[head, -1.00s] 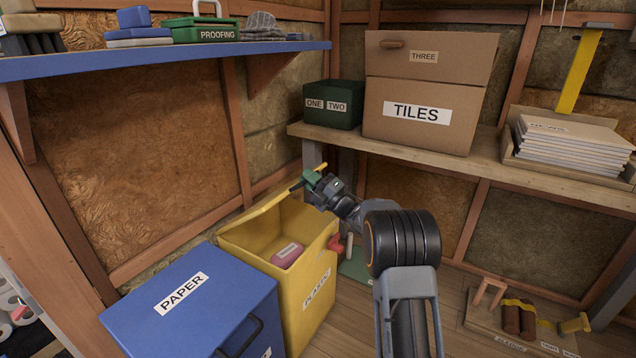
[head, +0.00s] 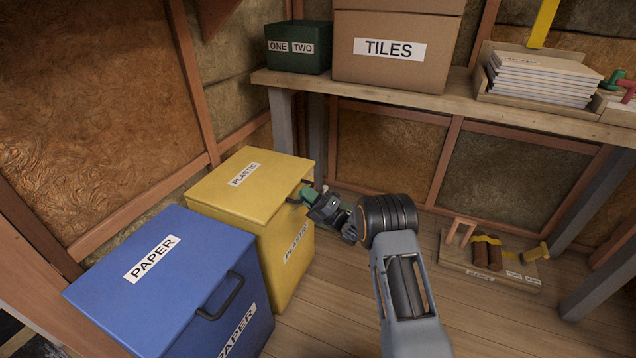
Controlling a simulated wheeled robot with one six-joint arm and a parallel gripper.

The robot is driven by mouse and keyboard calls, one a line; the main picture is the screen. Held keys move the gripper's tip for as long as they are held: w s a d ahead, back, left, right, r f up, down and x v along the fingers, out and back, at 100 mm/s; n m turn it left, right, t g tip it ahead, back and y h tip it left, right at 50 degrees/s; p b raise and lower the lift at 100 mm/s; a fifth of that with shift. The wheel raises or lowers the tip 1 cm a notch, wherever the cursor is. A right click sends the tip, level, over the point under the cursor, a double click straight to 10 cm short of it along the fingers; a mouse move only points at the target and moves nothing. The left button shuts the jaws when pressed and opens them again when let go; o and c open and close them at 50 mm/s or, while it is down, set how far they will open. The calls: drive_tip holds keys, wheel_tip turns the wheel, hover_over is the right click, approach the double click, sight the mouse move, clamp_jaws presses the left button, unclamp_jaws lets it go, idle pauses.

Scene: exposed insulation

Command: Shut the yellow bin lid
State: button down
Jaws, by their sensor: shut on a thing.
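The yellow bin (head: 284,258), labelled PLASTIC, stands on the floor at the centre left. Its yellow lid (head: 256,193) lies flat on top, level with the rim, and its own PLASTIC label shows on it. The inside of the bin is hidden. My gripper (head: 304,194) is at the lid's front right edge, shut on the dark lid handle (head: 295,199). The fingertips partly cover the handle.
A blue PAPER bin (head: 160,262) stands close on the left of the yellow bin. A wooden shelf (head: 400,103) carries a TILES box (head: 393,65) and a green box (head: 299,60). A low board with rolls (head: 488,262) lies on the right. Wooden floor is clear in front.

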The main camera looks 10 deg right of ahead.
drive_tip(key=shift+f, duration=0.1)
drive_tip(key=c, duration=1.4)
unclamp_jaws()
drive_tip(key=shift+a, duration=0.15)
drive_tip(key=shift+o, duration=1.1)
drive_tip(key=shift+w, duration=0.1)
drive_tip(key=v, duration=1.4)
